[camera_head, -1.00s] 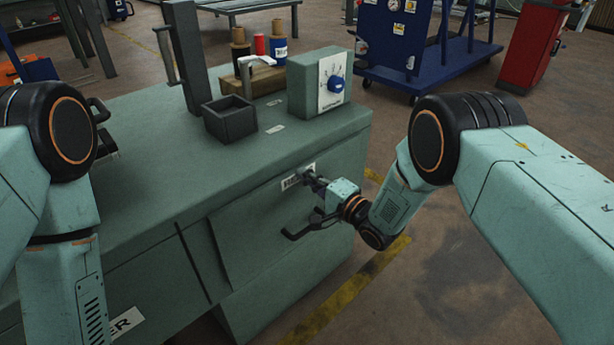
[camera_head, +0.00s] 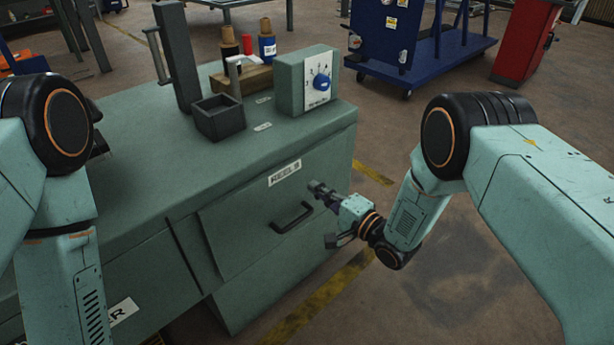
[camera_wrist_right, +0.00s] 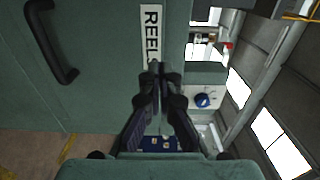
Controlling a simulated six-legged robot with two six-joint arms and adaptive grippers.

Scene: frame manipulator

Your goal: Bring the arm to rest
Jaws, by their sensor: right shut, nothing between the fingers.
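My right gripper (camera_head: 322,192) is shut and empty in front of the green cabinet's drawer face, to the right of the black drawer handle (camera_head: 292,217). In the right wrist view its fingers (camera_wrist_right: 158,75) meet at the tips, just below the white "REELS" label (camera_wrist_right: 152,35). The handle (camera_wrist_right: 52,42) is at the upper left there, apart from the fingers. The drawer (camera_head: 240,235) looks closed. My left arm enters at the left of the head view, but its gripper is not clearly seen.
The green cabinet top (camera_head: 150,135) carries a dark open box (camera_head: 218,118), a control box with a blue knob (camera_head: 305,82) and several spools (camera_head: 266,40) on a wooden block. A blue cart (camera_head: 420,45) and a red cabinet (camera_head: 528,42) stand behind. Floor is clear at right.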

